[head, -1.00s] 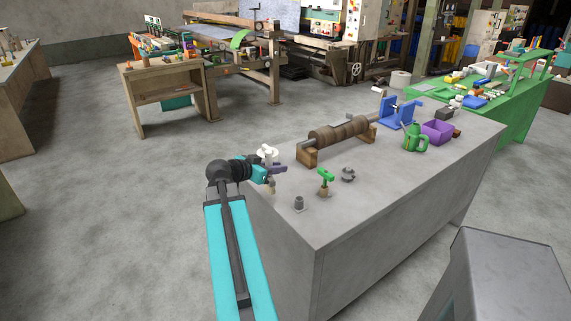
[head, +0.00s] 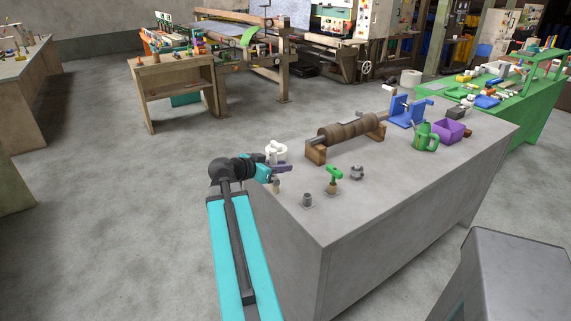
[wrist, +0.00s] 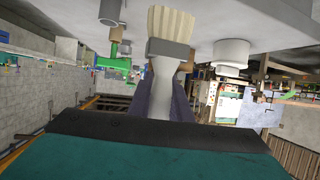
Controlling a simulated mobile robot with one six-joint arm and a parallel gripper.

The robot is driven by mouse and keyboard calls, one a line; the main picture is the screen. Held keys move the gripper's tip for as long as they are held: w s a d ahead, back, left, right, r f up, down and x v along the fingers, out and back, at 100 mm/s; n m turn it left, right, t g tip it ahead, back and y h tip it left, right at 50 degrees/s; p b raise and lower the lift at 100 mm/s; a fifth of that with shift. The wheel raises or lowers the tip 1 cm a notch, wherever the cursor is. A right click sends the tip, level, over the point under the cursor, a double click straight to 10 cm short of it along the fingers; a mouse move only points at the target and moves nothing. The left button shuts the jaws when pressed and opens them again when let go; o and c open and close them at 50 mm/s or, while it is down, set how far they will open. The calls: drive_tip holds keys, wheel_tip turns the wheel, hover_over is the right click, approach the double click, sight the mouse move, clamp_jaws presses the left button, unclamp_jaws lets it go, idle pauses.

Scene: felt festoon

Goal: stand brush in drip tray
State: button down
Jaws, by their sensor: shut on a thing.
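My gripper (head: 283,168), with purple jaws, is at the left end of the grey worktop. It is shut on a brush, whose pale bristles (wrist: 172,22) and grey ferrule (wrist: 170,51) show in the wrist view. The wrist picture is upside down, so the bristles point down toward the worktop. In the head view, the bristles (head: 276,187) show just under the jaws. A white round-topped thing (head: 274,149) stands right behind my gripper. A white cylinder with a wider disc (wrist: 230,53) shows beside the brush in the wrist view. I cannot make out a drip tray for certain.
A grey cylinder (head: 307,200), a green-topped post (head: 333,178) and a grey knob (head: 357,172) stand near the front of the worktop (head: 350,218). A brown roller (head: 351,131), green can (head: 425,137) and purple bin (head: 449,131) are farther right.

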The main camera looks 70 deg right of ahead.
drive_tip(key=w+a+n+t+y, duration=0.1)
drive_tip(key=w+a+n+t, duration=0.3)
drive_tip(key=w+a, duration=0.5)
drive_tip(key=w+a+n+t, duration=0.3)
drive_tip(key=w+a+t, duration=0.1)
drive_tip(key=w, duration=0.9)
drive_tip(key=w+a+n+t+y, duration=0.1)
drive_tip(key=w+a+n+t, duration=0.3)
drive_tip(key=w+a, duration=0.45)
drive_tip(key=w+a+r+n+t+y, duration=0.2)
drive_tip(key=w+a, duration=0.4)
drive_tip(key=a, duration=0.5)
drive_tip(key=w+a+r+n+t+y, duration=0.2)
drive_tip(key=w+a+r+n+y, duration=0.2)
drive_tip(key=a, duration=0.7)
drive_tip(key=w+a+r+n+t+y, duration=0.2)
drive_tip(key=w+a, duration=0.6)
drive_tip(key=a, duration=0.4)
drive_tip(key=r+n+y, duration=0.1)
drive_tip(key=n+y, duration=0.1)
drive_tip(key=n, duration=0.1)
drive_tip(key=shift+w+r+y, duration=0.15)
drive_tip(key=shift+r+y, duration=0.15)
drive_tip(key=shift+r, duration=0.05)
drive_tip(key=shift+w, duration=0.1)
